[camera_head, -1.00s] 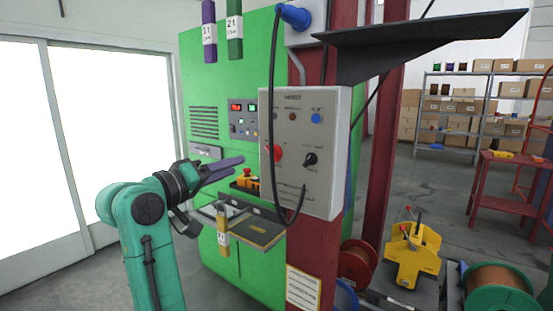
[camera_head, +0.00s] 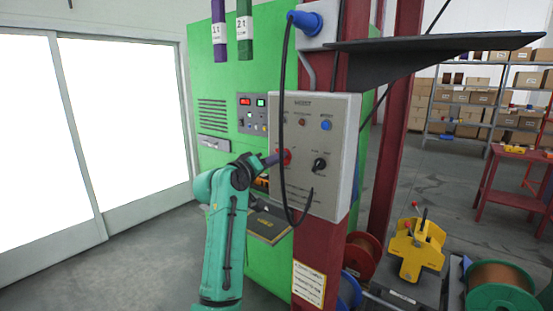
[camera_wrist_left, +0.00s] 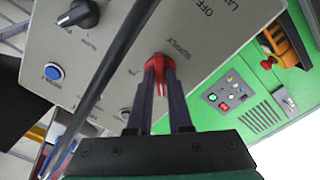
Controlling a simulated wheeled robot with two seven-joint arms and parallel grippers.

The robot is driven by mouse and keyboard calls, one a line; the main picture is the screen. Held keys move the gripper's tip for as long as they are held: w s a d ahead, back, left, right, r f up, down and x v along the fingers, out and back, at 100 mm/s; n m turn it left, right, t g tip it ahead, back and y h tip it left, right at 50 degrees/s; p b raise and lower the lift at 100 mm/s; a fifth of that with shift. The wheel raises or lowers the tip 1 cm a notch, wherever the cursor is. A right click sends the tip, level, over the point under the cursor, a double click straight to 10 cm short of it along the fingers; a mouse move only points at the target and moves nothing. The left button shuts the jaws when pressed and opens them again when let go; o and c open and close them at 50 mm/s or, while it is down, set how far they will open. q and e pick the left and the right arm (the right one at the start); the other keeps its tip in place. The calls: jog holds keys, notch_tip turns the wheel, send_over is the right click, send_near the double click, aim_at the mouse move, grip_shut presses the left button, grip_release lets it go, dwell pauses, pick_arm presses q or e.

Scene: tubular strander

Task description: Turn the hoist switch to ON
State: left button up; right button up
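The grey control box marked HOIST (camera_head: 335,120) is on the red post. Its red rotary switch (camera_head: 286,157) is partly hidden by my left gripper (camera_head: 270,160) in the head view. In the left wrist view, the red switch handle (camera_wrist_left: 160,66) sits between the two fingers of my left gripper (camera_wrist_left: 161,82), beside the words SUPPLY and OFF. The fingers are apart, one on each side of the handle; firm contact cannot be made out. A black knob (camera_head: 320,165) is right of the red switch. My right gripper is not in view.
A dark cable (camera_head: 284,110) hangs in front of the box and crosses the left wrist view (camera_wrist_left: 112,75). A blue button (camera_head: 326,125) is at the box's upper right. A green cabinet (camera_head: 215,90) stands behind; a dark shelf (camera_head: 430,45) juts out above right.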

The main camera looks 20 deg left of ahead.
pick_arm(q)
grip_shut()
jog(key=shift+m, duration=0.3)
jog(key=m, duration=1.7)
jog(key=shift+b, duration=0.4)
jog(key=shift+m, duration=0.3)
